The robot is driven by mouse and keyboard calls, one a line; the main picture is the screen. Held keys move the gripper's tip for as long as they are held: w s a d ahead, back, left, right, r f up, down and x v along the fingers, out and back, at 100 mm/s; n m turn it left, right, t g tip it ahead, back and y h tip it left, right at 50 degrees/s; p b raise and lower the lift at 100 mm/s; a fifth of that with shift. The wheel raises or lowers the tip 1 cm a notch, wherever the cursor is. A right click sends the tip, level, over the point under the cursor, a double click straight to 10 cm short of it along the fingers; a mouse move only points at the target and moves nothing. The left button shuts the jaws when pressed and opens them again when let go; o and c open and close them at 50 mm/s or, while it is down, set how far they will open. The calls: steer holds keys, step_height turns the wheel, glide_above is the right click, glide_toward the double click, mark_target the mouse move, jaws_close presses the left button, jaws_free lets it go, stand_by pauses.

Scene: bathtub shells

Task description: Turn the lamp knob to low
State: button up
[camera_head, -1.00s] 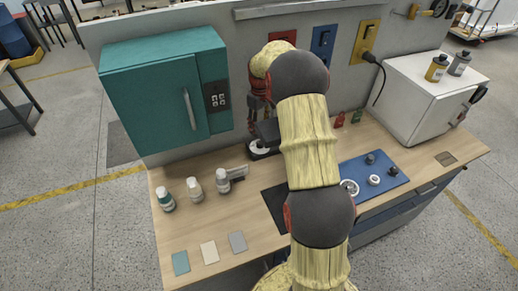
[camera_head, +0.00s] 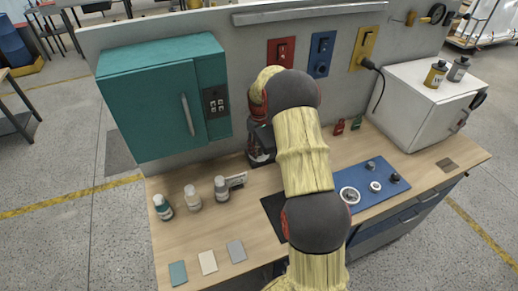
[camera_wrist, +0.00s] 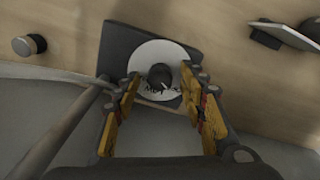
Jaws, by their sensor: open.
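In the wrist view a dark round knob (camera_wrist: 160,76) sits at the centre of a white dial (camera_wrist: 147,55) on a dark base (camera_wrist: 112,50). Part of some dial lettering shows below the knob; the full setting is too small to read. My gripper (camera_wrist: 160,83) is open, with one yellow-padded finger on each side of the knob. I cannot tell whether the fingers touch it. In the head view the dark lamp base (camera_head: 255,160) is at the back of the bench, largely hidden by my arm and gripper.
A dark rod (camera_wrist: 60,125) runs close left of my gripper. In the head view, several bottles (camera_head: 193,197) and a small sign (camera_head: 236,180) stand left of the base. A teal cabinet (camera_head: 150,100) is behind left; a blue mat (camera_head: 375,200) with small parts lies right.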

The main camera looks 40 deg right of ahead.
steer(key=shift+c, duration=0.4)
jaws_close()
steer(key=shift+m, duration=0.4)
steer(key=m+p, duration=0.2)
steer(key=m, duration=0.2)
steer(key=shift+r+m, duration=0.1)
steer(key=shift+m, duration=0.2)
steer(key=m+p, duration=0.1)
steer(key=m, duration=0.5)
steer(key=shift+m, duration=0.3)
jaws_free()
steer(key=shift+o, duration=0.4)
